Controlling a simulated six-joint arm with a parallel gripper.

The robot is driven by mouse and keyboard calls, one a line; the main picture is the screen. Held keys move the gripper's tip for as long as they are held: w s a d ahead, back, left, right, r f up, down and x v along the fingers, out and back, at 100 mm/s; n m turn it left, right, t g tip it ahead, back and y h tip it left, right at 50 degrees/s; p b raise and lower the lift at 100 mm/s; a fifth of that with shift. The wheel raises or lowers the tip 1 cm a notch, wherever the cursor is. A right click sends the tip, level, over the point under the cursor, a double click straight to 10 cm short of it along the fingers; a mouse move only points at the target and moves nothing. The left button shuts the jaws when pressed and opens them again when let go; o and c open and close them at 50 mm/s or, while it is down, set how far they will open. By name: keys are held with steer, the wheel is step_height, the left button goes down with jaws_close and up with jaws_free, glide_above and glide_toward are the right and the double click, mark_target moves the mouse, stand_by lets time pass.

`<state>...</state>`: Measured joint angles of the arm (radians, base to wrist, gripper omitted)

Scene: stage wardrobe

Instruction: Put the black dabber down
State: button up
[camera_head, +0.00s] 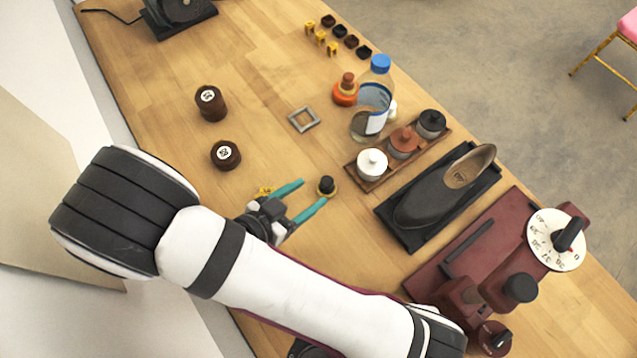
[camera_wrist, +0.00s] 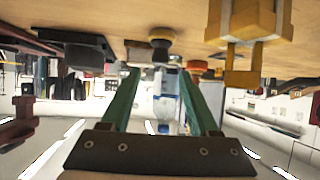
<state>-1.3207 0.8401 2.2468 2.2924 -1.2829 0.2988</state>
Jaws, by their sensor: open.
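The black dabber (camera_head: 326,185) has a black knob on a yellowish round base. It stands upright on the wooden table, just beyond my fingertips. In the wrist view, which is upside down, the dabber (camera_wrist: 161,48) sits with its base against the table, in line with the gap between the fingers. My gripper (camera_head: 312,192) is open, with teal fingers spread and nothing between them. Its fingers also show in the wrist view (camera_wrist: 159,73), apart from the dabber.
A small yellow piece (camera_head: 265,191) lies beside my gripper. A wooden rack (camera_head: 378,182) of lidded jars, a dark shoe (camera_head: 428,200) and a red machine (camera_head: 470,262) stand to the right. A bottle (camera_head: 372,105), orange dabber (camera_head: 345,94) and grey frame (camera_head: 304,119) are farther back.

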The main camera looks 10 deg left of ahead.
steer(key=shift+v, duration=0.9)
steer(key=w+a+y, duration=0.1)
steer(key=w+a+g+y, duration=0.1)
steer(key=w, duration=0.1)
steer(key=w+a+m+y, duration=0.1)
steer(key=shift+w+a+r+g+y, duration=0.2)
steer(key=shift+a+r+g+y, duration=0.05)
steer(key=shift+a+g+y, duration=0.15)
steer(key=w+a+r+g+y, duration=0.1)
steer(key=w+a+r+y, duration=0.2)
steer(key=w+r+y, duration=0.1)
steer(key=s+d+r+n+g+y, duration=0.3)
steer(key=s+d+r+g+y, duration=0.15)
steer(key=r, duration=0.45)
steer(key=s+d+r+g+h, duration=0.2)
steer(key=s+d+g+h, duration=0.1)
steer(key=s+d, duration=1)
steer(key=d, duration=0.3)
steer(key=shift+s+d+m+h, duration=0.2)
steer(key=shift+d+m+h, duration=0.15)
steer(key=shift+d+m, duration=0.05)
steer(key=shift+r, duration=0.1)
